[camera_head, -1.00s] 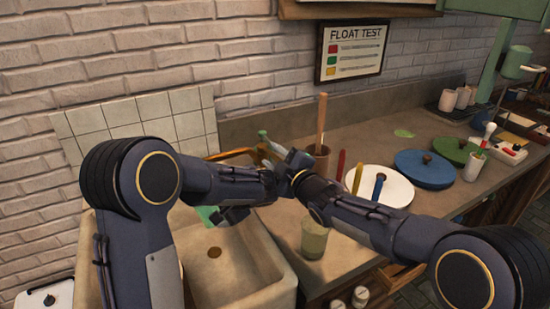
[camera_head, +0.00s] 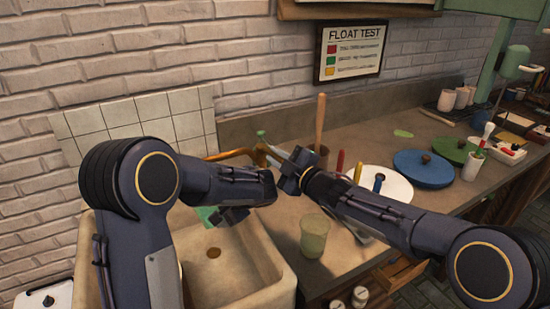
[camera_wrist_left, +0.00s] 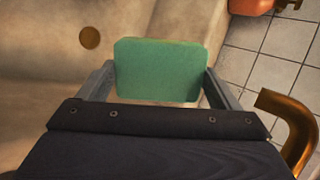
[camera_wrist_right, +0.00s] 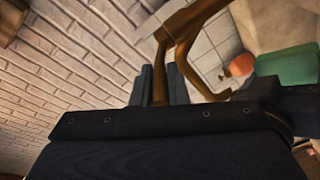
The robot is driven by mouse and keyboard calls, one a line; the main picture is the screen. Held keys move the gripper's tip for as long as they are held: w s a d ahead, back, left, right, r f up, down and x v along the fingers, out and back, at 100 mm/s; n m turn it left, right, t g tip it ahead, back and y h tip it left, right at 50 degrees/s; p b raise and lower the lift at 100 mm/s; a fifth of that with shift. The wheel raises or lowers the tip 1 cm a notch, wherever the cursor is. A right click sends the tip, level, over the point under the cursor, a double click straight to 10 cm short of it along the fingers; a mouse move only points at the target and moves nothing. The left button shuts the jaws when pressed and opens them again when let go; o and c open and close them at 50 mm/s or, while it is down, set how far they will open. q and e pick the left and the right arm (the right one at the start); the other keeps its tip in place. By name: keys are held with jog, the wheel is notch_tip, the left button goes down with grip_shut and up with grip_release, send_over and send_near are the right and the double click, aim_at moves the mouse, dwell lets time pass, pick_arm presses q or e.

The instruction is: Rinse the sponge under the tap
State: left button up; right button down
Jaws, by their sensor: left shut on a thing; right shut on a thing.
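The green sponge (camera_head: 206,215) is over the sink (camera_head: 272,282), partly hidden by my left arm. In the left wrist view the sponge (camera_wrist_left: 160,70) sits between both fingers of my left gripper (camera_wrist_left: 160,82), which is shut on it. The brass tap (camera_head: 236,153) shows behind my arms in the head view. Its curved pipe (camera_wrist_left: 285,108) is to the right of the sponge in the left wrist view, apart from it. My right gripper (camera_wrist_right: 161,85) is shut on a brass part of the tap (camera_wrist_right: 160,60). No running water is visible.
A cup (camera_head: 314,238) stands on the counter right of the sink. A white plate (camera_head: 398,186), blue lid (camera_head: 425,165) and green lid (camera_head: 462,152) lie further right. A tiled splashback (camera_head: 140,112) stands behind the sink. An orange object (camera_wrist_right: 241,65) is near the tap.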

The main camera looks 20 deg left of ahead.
jog(key=shift+w+d+r+n+g+y, duration=0.15)
jog(key=shift+w+n+g+y, duration=0.15)
jog(key=shift+n+g+y, duration=0.15)
jog(key=shift+w+d+n+g, duration=0.2)
jog(key=shift+n+g, duration=0.25)
jog(key=shift+g, duration=0.4)
jog(key=c, duration=1.4)
grip_release()
jog(key=shift+c, duration=0.2)
jog(key=shift+d, duration=0.1)
jog(key=v, duration=0.7)
jog(key=shift+f, duration=0.2)
jog(key=shift+d, duration=0.15)
